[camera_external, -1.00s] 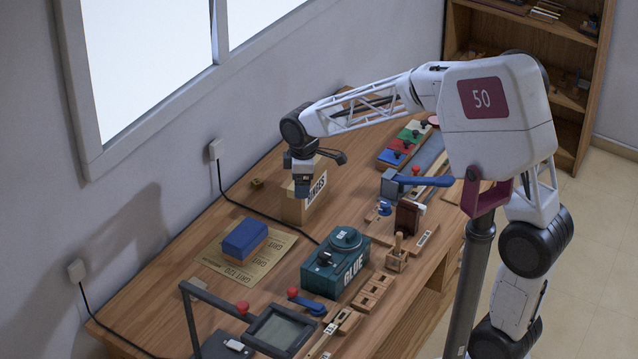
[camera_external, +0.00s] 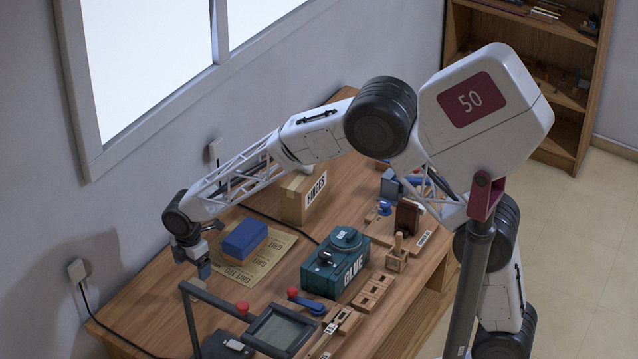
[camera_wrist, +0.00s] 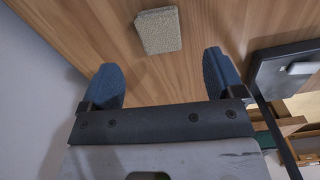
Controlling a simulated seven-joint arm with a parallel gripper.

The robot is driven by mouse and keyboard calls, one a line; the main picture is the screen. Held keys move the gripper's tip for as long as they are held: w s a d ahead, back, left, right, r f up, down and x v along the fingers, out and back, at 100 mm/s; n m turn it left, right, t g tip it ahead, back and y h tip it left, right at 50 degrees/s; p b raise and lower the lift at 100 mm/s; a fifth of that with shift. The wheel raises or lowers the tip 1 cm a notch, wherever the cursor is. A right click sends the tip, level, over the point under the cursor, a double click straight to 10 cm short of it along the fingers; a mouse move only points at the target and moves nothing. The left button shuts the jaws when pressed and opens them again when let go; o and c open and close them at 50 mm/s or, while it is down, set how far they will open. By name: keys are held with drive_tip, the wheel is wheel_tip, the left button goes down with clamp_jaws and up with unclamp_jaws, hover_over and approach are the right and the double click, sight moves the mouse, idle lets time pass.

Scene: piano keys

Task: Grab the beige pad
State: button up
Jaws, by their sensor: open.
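The beige pad (camera_wrist: 158,30) lies on the wooden table in the wrist view, at the top centre. It is a small, rough-textured block, slightly turned. My gripper (camera_wrist: 164,78) has its two blue fingers spread wide with nothing between them. The pad lies beyond the fingertips, roughly in line with the gap and apart from both fingers. In the external view my gripper (camera_external: 202,268) points down over the left part of the table, left of the blue block (camera_external: 244,238).
The blue block rests on a sandpaper sheet (camera_external: 272,255). A dark frame with a screen (camera_external: 279,333) stands close to my gripper at the front left. A green glue box (camera_external: 325,277) and a hinges box (camera_external: 295,205) stand farther right. The wall borders the table's left side.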

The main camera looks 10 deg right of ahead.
sight(189, 289)
drive_tip(key=shift+s+a+f, duration=0.2)
drive_tip(key=shift+a, duration=0.15)
drive_tip(key=shift+f, duration=1.3)
drive_tip(key=shift+f, duration=2.6)
